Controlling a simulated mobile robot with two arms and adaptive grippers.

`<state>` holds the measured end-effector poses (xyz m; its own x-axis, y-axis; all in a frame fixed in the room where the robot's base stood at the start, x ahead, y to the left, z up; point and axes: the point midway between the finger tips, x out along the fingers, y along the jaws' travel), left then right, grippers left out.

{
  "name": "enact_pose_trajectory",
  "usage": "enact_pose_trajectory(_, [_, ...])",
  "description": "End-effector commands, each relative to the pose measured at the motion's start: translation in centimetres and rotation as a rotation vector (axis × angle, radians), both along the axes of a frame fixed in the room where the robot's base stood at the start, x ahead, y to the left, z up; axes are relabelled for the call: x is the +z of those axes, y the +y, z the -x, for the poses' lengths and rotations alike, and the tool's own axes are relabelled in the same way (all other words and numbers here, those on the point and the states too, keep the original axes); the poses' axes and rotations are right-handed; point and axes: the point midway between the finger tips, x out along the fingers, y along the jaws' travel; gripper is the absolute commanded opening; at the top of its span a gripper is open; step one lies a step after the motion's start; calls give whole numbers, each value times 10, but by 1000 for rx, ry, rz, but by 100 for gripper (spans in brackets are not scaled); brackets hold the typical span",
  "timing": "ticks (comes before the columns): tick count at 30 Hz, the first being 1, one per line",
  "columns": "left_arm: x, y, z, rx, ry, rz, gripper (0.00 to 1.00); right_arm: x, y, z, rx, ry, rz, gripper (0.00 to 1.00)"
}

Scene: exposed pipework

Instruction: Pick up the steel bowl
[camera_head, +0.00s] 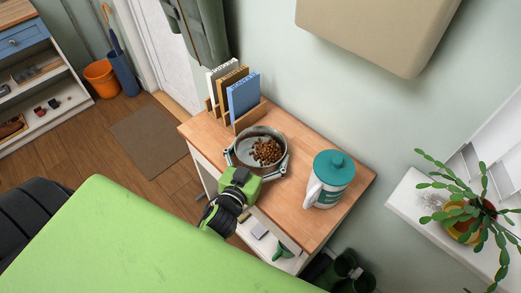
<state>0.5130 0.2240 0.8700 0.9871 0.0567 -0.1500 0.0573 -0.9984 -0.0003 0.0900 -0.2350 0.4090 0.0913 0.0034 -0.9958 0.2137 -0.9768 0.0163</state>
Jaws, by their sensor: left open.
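The steel bowl (244,148) stands on a small wooden-topped table (304,232), with brown pellets (267,151) inside it. My left gripper (258,155) reaches in from the near side. It is open, with one finger at the bowl's left side and the other at its right side. I cannot tell whether the fingers touch the wall. The gripper body hides part of the bowl's near side. My right gripper is not in view.
A white and teal lidded jug (330,179) stands right of the bowl. Books in a wooden holder (238,93) stand behind it, near the wall. A potted cactus (470,215) is at the far right. A beige box (378,32) hangs on the wall above.

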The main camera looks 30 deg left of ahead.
Motion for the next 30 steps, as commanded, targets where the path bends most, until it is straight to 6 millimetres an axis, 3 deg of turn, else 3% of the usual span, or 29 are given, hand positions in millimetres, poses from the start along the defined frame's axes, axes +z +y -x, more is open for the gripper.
enact_pose_trajectory(5, [-1,0,0,0,1,0,100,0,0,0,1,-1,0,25])
enact_pose_trajectory(9, [-1,0,0,0,1,0,69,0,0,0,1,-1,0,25])
enact_pose_trajectory(22, [6,0,0,-1,-2,-1,68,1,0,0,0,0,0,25])
enact_pose_trajectory(29, [37,-1,0,-4,-4,-1,68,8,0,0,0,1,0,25])
enact_pose_trajectory(30, [39,1,8,-1,0,-1,68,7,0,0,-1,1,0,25])
